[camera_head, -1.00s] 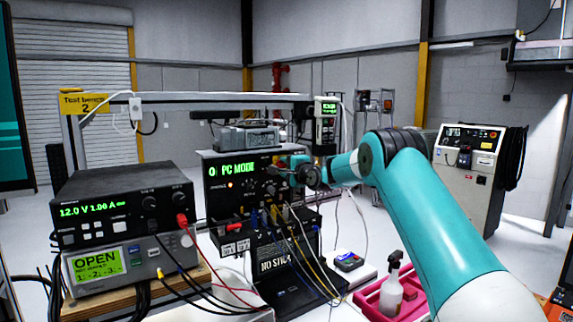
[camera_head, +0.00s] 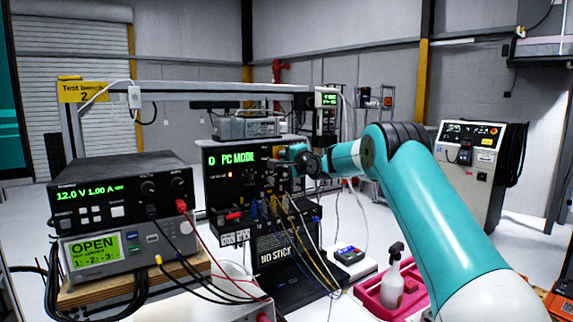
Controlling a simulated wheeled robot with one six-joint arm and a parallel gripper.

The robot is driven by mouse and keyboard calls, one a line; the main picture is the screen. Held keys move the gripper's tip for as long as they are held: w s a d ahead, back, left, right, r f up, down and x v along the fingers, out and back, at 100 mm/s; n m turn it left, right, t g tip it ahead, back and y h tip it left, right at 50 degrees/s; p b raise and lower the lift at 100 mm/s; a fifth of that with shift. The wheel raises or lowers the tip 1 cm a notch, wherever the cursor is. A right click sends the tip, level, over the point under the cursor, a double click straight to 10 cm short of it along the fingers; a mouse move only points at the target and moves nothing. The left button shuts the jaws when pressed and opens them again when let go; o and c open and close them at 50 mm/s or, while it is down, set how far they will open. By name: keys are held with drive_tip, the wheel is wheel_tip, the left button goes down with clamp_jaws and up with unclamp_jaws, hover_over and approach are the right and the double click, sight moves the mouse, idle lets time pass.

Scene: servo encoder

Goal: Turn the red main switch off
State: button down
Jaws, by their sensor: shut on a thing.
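A black instrument box (camera_head: 215,185) stands in the middle of the bench, with green "PC MODE" text on its front. A small red part (camera_head: 234,215) sits low on its front left. I cannot tell surely that it is the main switch. My gripper (camera_head: 271,166) is at the right part of the box's front, pointing left, above and to the right of the red part. It is shut on a small part there, which the fingers and the picture's size hide. My teal arm comes in from the lower right.
Several cables (camera_head: 300,240) hang from the box's front over a black "NO STICK" case (camera_head: 275,255). A power supply (camera_head: 120,195) stands at the left. A pink tray (camera_head: 372,300) with a spray bottle (camera_head: 393,275) is at the lower right.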

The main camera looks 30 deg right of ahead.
drive_tip(key=shift+f+n+b, duration=0.1)
drive_tip(key=shift+n+b, duration=6.05)
drive_tip(key=shift+n, duration=2.05)
drive_tip(key=c, duration=1.1)
unclamp_jaws()
drive_tip(key=shift+c, duration=0.2)
drive_tip(key=shift+s, duration=0.15)
